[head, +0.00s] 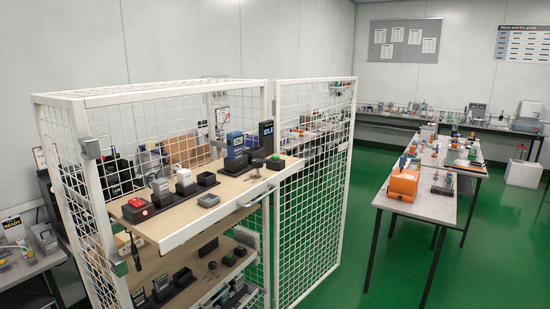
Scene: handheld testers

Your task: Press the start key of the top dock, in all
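On the top shelf (215,217) of a white wire cage stands a dark dock strip (167,203) with several units in a row. At its right end is a dark panel (266,135) whose blue screen seems to read "IDLE". A green button (275,158) sits low in front of that panel; I cannot read a label on it. A blue handheld tester (235,144) stands upright left of the panel. A black box with a red top (138,209) is at the left end. I cannot tell for sure which is the start key. Neither gripper is in view.
The cage's mesh door (316,190) stands open to the right, leaving the shelf front clear. A lower shelf (207,266) holds more dark units. A table (424,208) with an orange case (402,185) stands at right. Green floor (350,255) is free between.

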